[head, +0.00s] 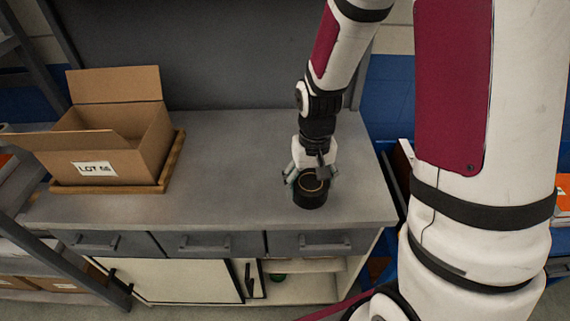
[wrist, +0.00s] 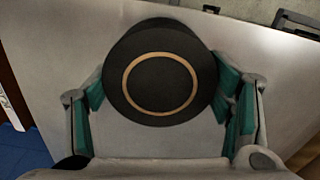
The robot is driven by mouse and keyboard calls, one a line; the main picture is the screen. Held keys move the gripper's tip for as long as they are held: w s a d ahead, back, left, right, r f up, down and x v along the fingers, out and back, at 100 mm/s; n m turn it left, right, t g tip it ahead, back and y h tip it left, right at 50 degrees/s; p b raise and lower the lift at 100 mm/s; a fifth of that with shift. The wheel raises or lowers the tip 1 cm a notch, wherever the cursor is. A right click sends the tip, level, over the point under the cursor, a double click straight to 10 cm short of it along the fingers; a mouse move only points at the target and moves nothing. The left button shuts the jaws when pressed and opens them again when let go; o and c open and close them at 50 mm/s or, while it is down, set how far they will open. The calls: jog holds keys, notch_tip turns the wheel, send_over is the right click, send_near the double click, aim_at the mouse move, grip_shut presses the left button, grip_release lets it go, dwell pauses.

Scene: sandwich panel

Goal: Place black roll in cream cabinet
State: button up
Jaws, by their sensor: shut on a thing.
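The black roll (head: 311,192) is at the right part of the grey worktop, under my gripper (head: 311,178). In the wrist view the roll (wrist: 160,72) shows its round end with a tan ring, between the teal finger pads of my gripper (wrist: 165,105). My gripper is shut on the roll. I cannot tell whether the roll rests on the worktop or is slightly raised. The cream cabinet (head: 180,281) is below the worktop drawers. Its left door is closed, and the section on its right is open, showing a shelf (head: 310,265) and a small green thing (head: 279,277).
An open cardboard box (head: 97,160) labelled LOT stands on a wooden tray (head: 166,178) on the left of the worktop (head: 225,185). Grey drawers (head: 205,244) run along the front. Blue bins with orange things (head: 562,196) stand at the right. The worktop's middle is clear.

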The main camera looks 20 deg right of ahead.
jog(key=w, duration=0.7)
jog(key=w+f, duration=0.1)
jog(key=w, duration=0.2)
jog(key=shift+w, duration=0.25)
jog(key=shift+w+f+p, duration=0.2)
jog(key=shift+f+p, duration=0.05)
jog(key=shift+f, duration=0.65)
jog(key=shift+w+f+p, duration=0.2)
jog(key=shift+f+p, duration=0.05)
jog(key=shift+f, duration=0.65)
jog(key=shift+f, duration=0.1)
jog(key=o, duration=1.2)
